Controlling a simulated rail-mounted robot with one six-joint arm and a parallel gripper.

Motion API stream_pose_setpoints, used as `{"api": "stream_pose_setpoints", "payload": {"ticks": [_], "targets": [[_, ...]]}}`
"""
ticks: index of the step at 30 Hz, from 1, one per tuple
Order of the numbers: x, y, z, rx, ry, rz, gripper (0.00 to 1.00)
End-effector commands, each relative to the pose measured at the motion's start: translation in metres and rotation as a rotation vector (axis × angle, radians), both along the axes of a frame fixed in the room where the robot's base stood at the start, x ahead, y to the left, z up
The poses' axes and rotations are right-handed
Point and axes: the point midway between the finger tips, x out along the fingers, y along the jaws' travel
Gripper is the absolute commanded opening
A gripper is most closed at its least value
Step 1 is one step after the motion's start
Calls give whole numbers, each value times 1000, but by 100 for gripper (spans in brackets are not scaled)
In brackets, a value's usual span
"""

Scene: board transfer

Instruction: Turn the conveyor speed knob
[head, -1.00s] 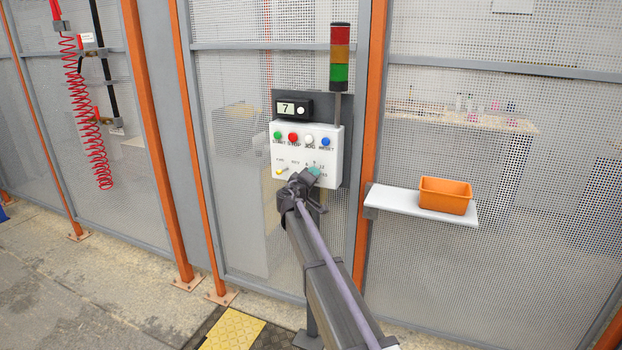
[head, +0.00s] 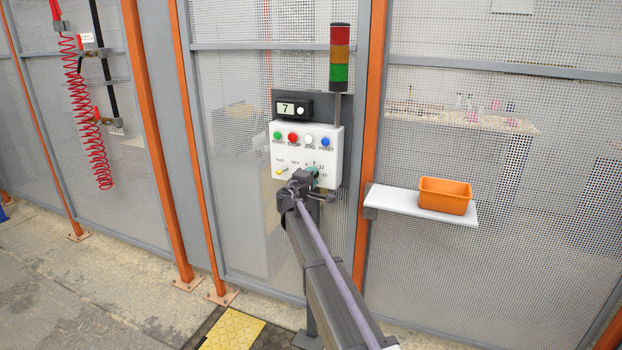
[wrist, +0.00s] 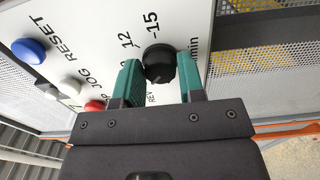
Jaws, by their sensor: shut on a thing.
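The conveyor speed knob (wrist: 159,62) is a round black knob on the white control panel (head: 334,147), beside a printed scale with 12 and 15. In the wrist view it sits between the two teal fingers of my gripper (wrist: 161,82), which are shut on it. In the head view my gripper (head: 313,172) is at the panel's lower right, and my wrist hides most of the knob. Where the knob's pointer stands is unclear. The display (head: 293,108) above the panel reads 7.
Green, red, white and blue (head: 325,142) buttons line the panel above the knob. A small yellow selector (head: 279,172) is at lower left. A stack light (head: 339,60) rises behind. An orange bin (head: 445,196) stands on a white shelf (head: 405,202) to the right.

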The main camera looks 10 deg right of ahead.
Motion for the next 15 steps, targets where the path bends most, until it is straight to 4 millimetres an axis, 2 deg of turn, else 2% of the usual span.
{"api": "stream_pose_setpoints", "payload": {"ticks": [7,8,15], "targets": [[0,0,0,1,0,-1,13],[-1,0,0,1,0,-1,37],[0,0,0,2,-1,0,60]]}}
